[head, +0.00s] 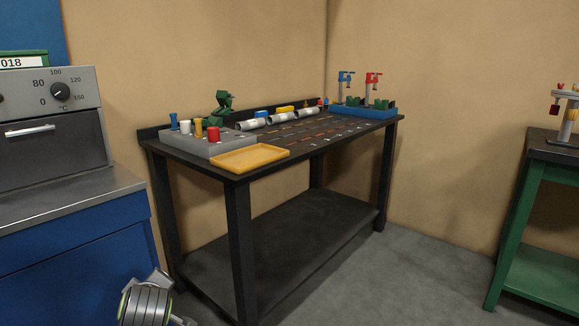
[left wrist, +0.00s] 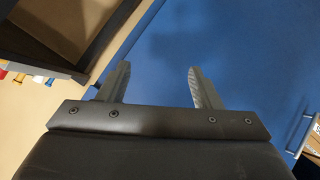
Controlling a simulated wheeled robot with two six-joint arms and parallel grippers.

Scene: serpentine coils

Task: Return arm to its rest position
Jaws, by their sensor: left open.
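My left gripper (left wrist: 152,85) shows in the left wrist view with its two fingers spread apart and nothing between them. A plain blue surface fills the view behind the fingers. In the head view a rounded dark and grey part of my own arm shows at the bottom left, in front of the blue cabinet (head: 75,250); its fingertips cannot be made out there. My right gripper is in neither view.
A dark workbench (head: 240,180) stands ahead, with a yellow tray (head: 250,158), a grey block with coloured pegs (head: 190,142) and a blue stand (head: 362,110). An oven (head: 55,130) is at left, a green table (head: 520,220) at right. The grey floor (head: 420,270) between is clear.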

